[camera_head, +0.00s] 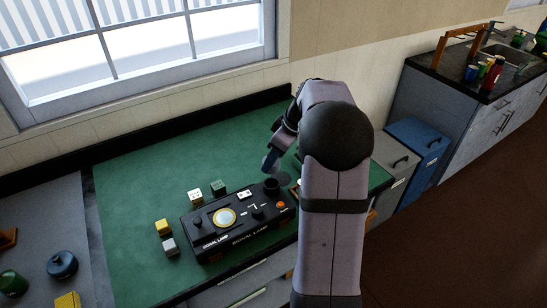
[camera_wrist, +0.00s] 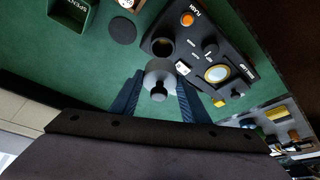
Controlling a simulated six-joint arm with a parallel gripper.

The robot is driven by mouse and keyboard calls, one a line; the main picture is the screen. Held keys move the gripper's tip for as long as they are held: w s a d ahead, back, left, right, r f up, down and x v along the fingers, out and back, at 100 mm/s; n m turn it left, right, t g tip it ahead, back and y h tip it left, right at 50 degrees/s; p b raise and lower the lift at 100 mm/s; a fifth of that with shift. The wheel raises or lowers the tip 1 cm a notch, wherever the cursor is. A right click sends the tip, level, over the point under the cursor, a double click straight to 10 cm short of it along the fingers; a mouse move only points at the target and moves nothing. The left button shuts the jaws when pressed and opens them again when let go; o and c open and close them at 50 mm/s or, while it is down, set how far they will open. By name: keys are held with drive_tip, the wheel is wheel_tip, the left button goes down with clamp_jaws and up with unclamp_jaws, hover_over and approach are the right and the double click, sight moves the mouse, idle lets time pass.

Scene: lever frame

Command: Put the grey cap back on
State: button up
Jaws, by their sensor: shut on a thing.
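The black signal lamp box (camera_head: 238,222) sits on the green table top, with a round pale lamp, knobs and an orange button. A round, dark, raised opening (camera_wrist: 162,46) shows on it in the wrist view; in the head view it is the black collar (camera_head: 272,186) at the box's back right. The grey cap (camera_wrist: 156,70), with a dark knob, is between the dark fingers of my gripper (camera_wrist: 158,94), which is shut on it. In the wrist view the cap partly overlaps the opening's near edge; I cannot tell whether they touch. In the head view my gripper (camera_head: 270,160) is just behind the collar.
White (camera_head: 195,196), green (camera_head: 218,187), yellow (camera_head: 162,227) and grey (camera_head: 170,246) blocks stand around the box. A flat black disc (camera_wrist: 122,30) and a green open bin (camera_wrist: 68,18) show in the wrist view. The back left of the green table top (camera_head: 140,180) is clear.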

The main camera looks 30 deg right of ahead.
sight(274, 173)
drive_tip(key=shift+f+b, duration=1.45)
drive_tip(key=shift+f, duration=0.85)
drive_tip(key=shift+f+b, duration=0.7)
drive_tip(key=shift+f, duration=0.05)
drive_tip(key=shift+f+b, duration=0.2)
drive_tip(key=shift+b, duration=0.5)
idle(0.6)
idle(0.4)
drive_tip(key=o, duration=1.6)
drive_tip(key=shift+r, duration=0.15)
drive_tip(key=shift+r+p, duration=2.35)
drive_tip(key=shift+r, duration=1.05)
drive_tip(key=shift+c, duration=0.7)
